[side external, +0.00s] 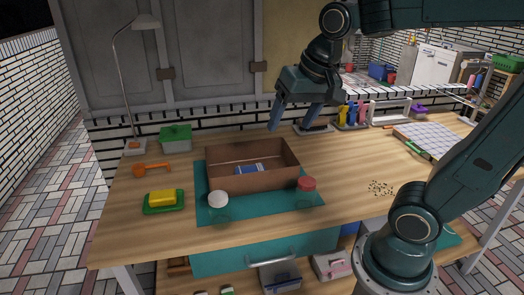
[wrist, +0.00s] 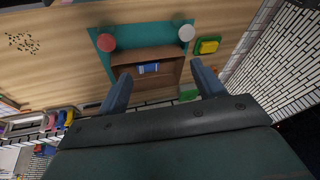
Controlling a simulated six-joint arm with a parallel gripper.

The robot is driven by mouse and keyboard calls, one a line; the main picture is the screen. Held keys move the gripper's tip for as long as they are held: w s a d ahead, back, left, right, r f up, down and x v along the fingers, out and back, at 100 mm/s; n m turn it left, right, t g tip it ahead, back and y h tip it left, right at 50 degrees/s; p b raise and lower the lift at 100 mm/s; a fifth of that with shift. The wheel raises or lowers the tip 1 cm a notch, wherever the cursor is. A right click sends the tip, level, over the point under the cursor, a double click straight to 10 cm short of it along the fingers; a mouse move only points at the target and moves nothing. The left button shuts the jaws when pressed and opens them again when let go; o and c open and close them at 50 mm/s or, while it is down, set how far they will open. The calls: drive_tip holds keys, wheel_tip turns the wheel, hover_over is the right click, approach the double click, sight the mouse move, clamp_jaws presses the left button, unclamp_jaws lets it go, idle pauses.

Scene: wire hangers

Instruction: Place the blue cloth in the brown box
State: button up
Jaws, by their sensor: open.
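The brown box (side external: 270,178) stands on a teal mat (side external: 240,212) in the middle of the wooden table. It is open at the top, and it also shows in the wrist view (wrist: 122,58). A small blue cloth (side external: 249,169) with pale markings lies inside the box; it shows blue in the wrist view (wrist: 149,68). My gripper (side external: 292,122) is open and empty, above and behind the box's right rear side, apart from box and cloth. In the wrist view its two fingers (wrist: 162,84) frame the box.
A white round item (side external: 218,199) and a red-lidded jar (side external: 307,184) stand at the box's front corners. A yellow block on a green dish (side external: 164,200), an orange tool (side external: 151,169) and a green-lidded container (side external: 175,138) are left. A lamp (side external: 135,80) rises behind them. Table right of the mat is mostly clear.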

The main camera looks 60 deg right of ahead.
drive_tip(key=s+a+f+n+t, duration=0.1)
drive_tip(key=s+a+f+n, duration=0.1)
drive_tip(key=s+n, duration=0.4)
drive_tip(key=shift+s+a, duration=0.35)
drive_tip(key=shift+s, duration=1)
